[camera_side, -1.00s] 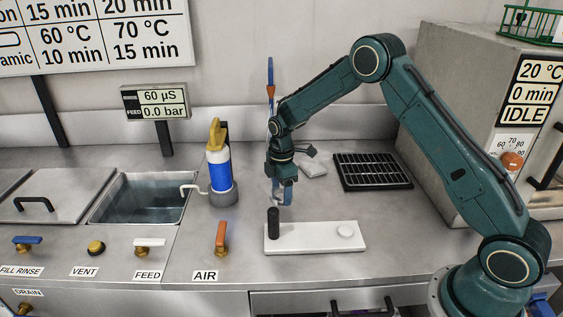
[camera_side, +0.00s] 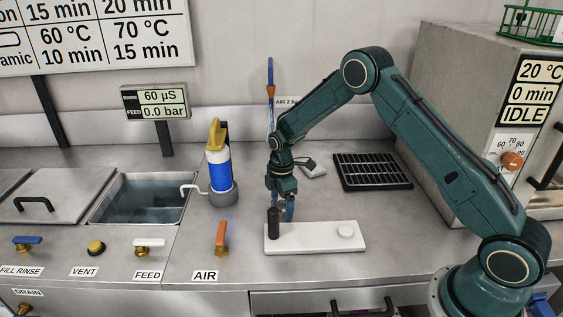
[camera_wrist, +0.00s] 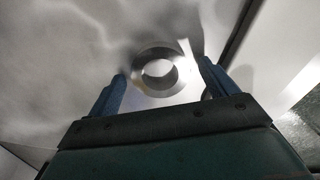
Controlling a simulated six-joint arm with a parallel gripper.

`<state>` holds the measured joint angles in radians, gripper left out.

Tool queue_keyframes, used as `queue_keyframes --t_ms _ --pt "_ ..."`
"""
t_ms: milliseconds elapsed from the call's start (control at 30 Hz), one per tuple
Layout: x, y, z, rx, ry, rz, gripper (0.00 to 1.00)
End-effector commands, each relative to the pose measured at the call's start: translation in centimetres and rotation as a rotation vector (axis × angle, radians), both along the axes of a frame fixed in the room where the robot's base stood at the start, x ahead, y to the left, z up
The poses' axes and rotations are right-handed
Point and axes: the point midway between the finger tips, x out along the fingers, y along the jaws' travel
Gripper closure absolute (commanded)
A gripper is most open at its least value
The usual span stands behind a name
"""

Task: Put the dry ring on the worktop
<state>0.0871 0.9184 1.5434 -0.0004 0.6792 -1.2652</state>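In the wrist view a grey metal ring (camera_wrist: 138,78) with a bright centre shows just beyond my gripper (camera_wrist: 164,68). A gap shows between the ring and each blue fingertip, so my gripper looks open around it. I cannot tell exactly which surface is under the ring. In the side view my gripper (camera_side: 284,210) points down, just behind the left end of a white plate, and the ring cannot be made out clearly. The steel worktop (camera_side: 400,235) spreads around it.
The white plate (camera_side: 310,237) carries a dark upright post (camera_side: 273,224) and a small white disc (camera_side: 345,231). A black rack (camera_side: 372,171) lies at the back right, a blue bottle (camera_side: 219,171) stands left, and the AIR lever (camera_side: 221,236) is at the front. Worktop right of the plate is clear.

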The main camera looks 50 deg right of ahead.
Motion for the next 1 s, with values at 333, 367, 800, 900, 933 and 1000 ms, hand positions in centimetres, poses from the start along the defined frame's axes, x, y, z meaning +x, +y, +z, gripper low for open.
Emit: queue_keyframes --t_ms 333,367,800,900,933,1000 --pt "0.0 0.0 0.2 0.0 0.0 0.0 0.16" --pt "0.0 0.0 0.3 0.0 0.0 0.0 0.16" --pt "0.1 0.0 5.1 0.0 -0.003 0.0 0.16" --pt "0.0 0.0 6.8 0.0 -0.003 0.0 0.16" --pt "0.1 0.0 7.3 -0.001 -0.004 0.0 0.16" --pt "0.1 0.0 8.4 0.0 -0.003 0.0 0.16"
